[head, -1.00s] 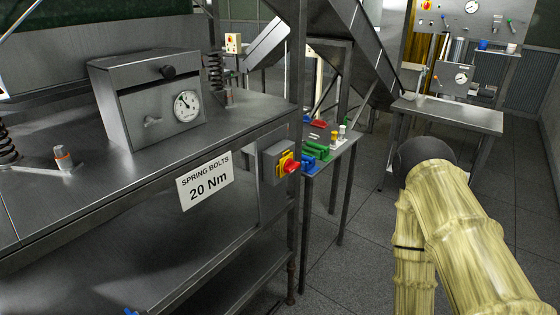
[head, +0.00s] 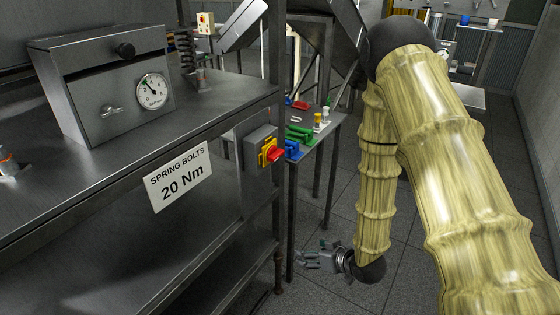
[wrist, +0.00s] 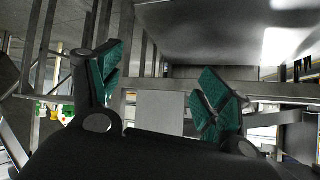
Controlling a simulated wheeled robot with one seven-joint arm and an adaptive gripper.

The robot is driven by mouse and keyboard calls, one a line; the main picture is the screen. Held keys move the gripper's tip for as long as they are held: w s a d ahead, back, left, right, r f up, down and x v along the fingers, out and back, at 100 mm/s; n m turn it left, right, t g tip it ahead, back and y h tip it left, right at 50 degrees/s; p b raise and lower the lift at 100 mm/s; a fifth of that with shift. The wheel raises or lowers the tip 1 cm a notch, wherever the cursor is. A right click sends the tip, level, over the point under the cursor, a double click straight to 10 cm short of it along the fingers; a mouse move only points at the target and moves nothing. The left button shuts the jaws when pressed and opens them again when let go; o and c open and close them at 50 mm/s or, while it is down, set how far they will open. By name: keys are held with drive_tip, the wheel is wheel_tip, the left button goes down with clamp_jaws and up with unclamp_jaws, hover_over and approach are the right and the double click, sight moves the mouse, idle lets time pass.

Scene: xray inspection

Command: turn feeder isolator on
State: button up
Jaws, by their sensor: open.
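The feeder isolator looks to be the grey box with a yellow plate and red rotary knob (head: 275,154), fixed on the side of the steel bench near its right end. The position of its knob is too small to read. My gripper (head: 312,257) is low in front of the bench leg, below and to the right of the isolator and apart from it. In the wrist view my gripper (wrist: 160,95) shows its two green-padded fingers spread wide with nothing between them. I cannot pick out the isolator clearly in the wrist view.
The steel bench (head: 100,185) carries a box with a gauge (head: 152,91) and a "SPRING BOLTS 20 Nm" sign (head: 181,176). Its leg and lower shelf are close to my gripper. A small table (head: 325,140) with coloured parts stands behind. Open floor lies to the right.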

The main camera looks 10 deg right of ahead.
drive_tip(key=w+r+n+t+y+b, duration=0.1)
drive_tip(key=w+r+t+y, duration=0.1)
drive_tip(key=w+r, duration=0.35)
drive_tip(key=w+r+n+t+y, duration=0.1)
drive_tip(key=w+r+n+y, duration=0.1)
drive_tip(key=r, duration=0.6)
drive_tip(key=n+y, duration=0.3)
drive_tip(key=y, duration=0.1)
approach(280, 156)
drive_tip(key=p+x, duration=0.2)
drive_tip(key=x, duration=0.7)
drive_tip(key=shift+w+a, duration=0.15)
drive_tip(key=shift+a, duration=0.05)
drive_tip(key=c, duration=1)
